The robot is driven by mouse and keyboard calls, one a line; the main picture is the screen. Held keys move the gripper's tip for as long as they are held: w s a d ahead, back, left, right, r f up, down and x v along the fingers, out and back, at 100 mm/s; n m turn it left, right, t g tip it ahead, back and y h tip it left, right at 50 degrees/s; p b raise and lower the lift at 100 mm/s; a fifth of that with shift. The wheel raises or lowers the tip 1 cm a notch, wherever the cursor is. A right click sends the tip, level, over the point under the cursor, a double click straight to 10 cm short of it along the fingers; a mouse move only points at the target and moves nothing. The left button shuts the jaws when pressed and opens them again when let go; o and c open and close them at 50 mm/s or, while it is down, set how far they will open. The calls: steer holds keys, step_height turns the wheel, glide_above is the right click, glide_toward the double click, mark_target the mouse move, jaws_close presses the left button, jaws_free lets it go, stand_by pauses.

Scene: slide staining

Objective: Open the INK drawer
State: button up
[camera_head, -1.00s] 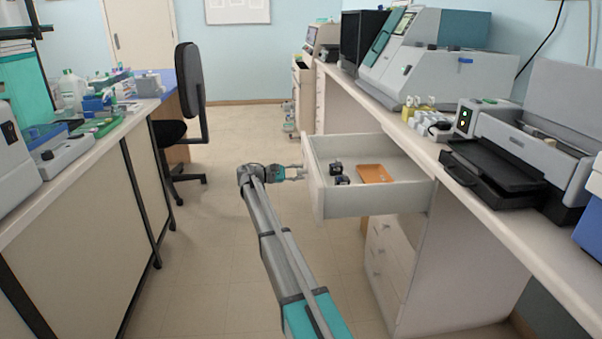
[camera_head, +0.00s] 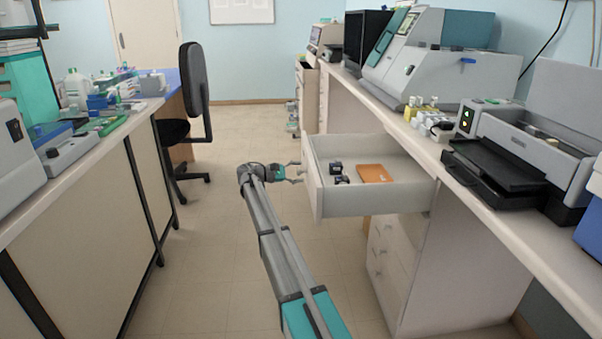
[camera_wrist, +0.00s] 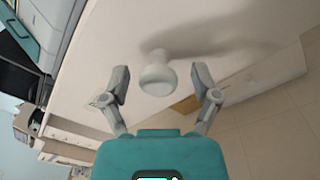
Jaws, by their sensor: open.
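The pulled-out top drawer (camera_head: 345,205) stands open from under the right counter, with small black items (camera_head: 337,173) and an orange-brown flat item (camera_head: 374,173) inside. No INK label is readable. My gripper (camera_head: 298,173) is just left of the drawer's front. In the wrist view my gripper (camera_wrist: 160,92) is open, its two fingers apart on either side of a round pale knob (camera_wrist: 157,75) on the drawer front (camera_wrist: 190,40). The fingers do not appear to touch the knob.
A printer (camera_head: 540,130) and a large analyser (camera_head: 425,60) stand on the right counter (camera_head: 500,225). More closed drawers (camera_head: 385,265) are below. The left bench (camera_head: 80,185) and a black chair (camera_head: 193,90) border the clear floor aisle (camera_head: 225,250).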

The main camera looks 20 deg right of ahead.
steer(key=shift+a, duration=0.1)
steer(key=v, duration=1.1)
steer(key=shift+a, duration=0.4)
steer(key=shift+w, duration=0.1)
